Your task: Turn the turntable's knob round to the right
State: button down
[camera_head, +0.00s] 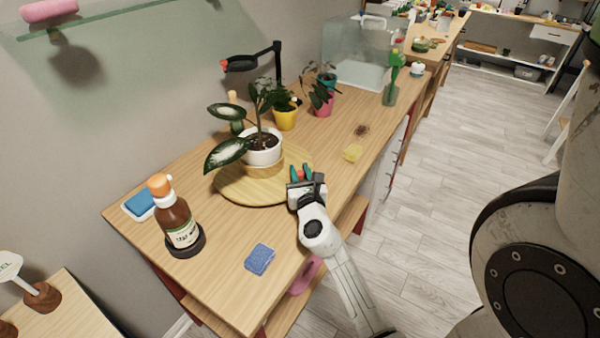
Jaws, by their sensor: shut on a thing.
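The turntable (232,187) is a round, light wooden disc on the table. A white and tan pot with a leafy plant (262,148) stands on it. The knob (300,175) shows as a small red piece at the disc's right front edge, mostly hidden by my gripper. My gripper (301,173) reaches in from the front right, its green-tipped fingers shut on the knob.
A brown bottle with an orange cap (178,218) stands left of the turntable. A yellow pot (285,118) and a pink pot (323,103) stand behind.

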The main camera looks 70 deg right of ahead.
aim_at(307, 153)
jog(key=shift+d+n+t+y+b, duration=0.35)
jog(key=shift+t+b, duration=0.25)
jog(key=shift+b, duration=0.4)
jog(key=shift+s+d+n+t+y+b, duration=0.2)
jog(key=shift+d+n+t+y+b, duration=0.25)
jog(key=shift+b, duration=0.6)
jog(key=d+n+t+y+b, duration=0.1)
jog(key=d+b, duration=0.1)
jog(key=shift+t+b, duration=0.3)
jog(key=shift+t, duration=0.05)
jog(key=shift+w+d+r+n+t+y+b, duration=0.15)
jog(key=shift+d+n+t+y+b, duration=0.4)
jog(key=shift+d+n+t+y, duration=0.3)
jog(key=shift+w+d+r+n+t+y+b, duration=0.1)
jog(key=shift+d+n+t+y+b, duration=0.55)
jog(key=shift+y, duration=0.4)
jog(key=shift+w+d+r+n+t+y, duration=0.1)
jog(key=shift+w+d+n+t+y, duration=0.15)
jog(key=shift+d+n+y, duration=0.3)
jog(key=shift+w+d+n+t+y, duration=0.1)
jog(key=shift+d+n+t+y, duration=0.15)
jog(key=shift+d+n+y, duration=0.3)
jog(key=shift+a, duration=0.1)
jog(key=c, duration=1.3)
grip_release()
jog(key=shift+o, duration=1.3)
jog(key=shift+f, duration=0.2)
